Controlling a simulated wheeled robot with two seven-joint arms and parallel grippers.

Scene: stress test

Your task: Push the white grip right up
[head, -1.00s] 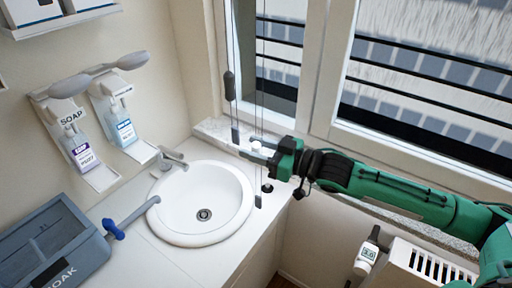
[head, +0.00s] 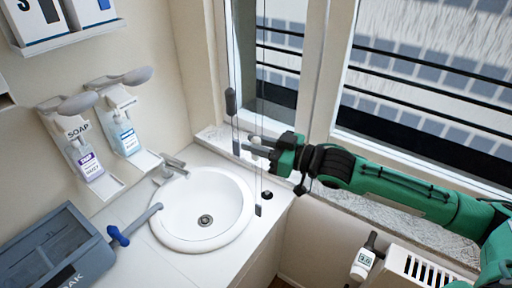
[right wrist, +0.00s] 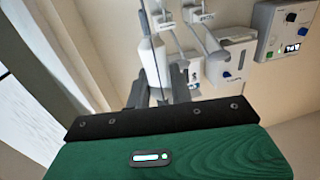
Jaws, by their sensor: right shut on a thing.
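The white grip (head: 257,141) is a small pale piece on a thin hanging cord in front of the window; my fingers hide part of it in the head view. In the right wrist view it shows as a long white cylinder (right wrist: 154,62) between my two dark fingers. My right gripper (head: 254,144) is shut on it, above the back right of the sink. My left gripper is in neither view.
A dark grip (head: 231,101) hangs on a cord just left of my gripper, and a small dark piece (head: 258,210) hangs below it. The sink (head: 180,235), window frame (head: 318,70) and radiator (head: 425,268) are close. Soap dispensers (head: 85,155) are on the left wall.

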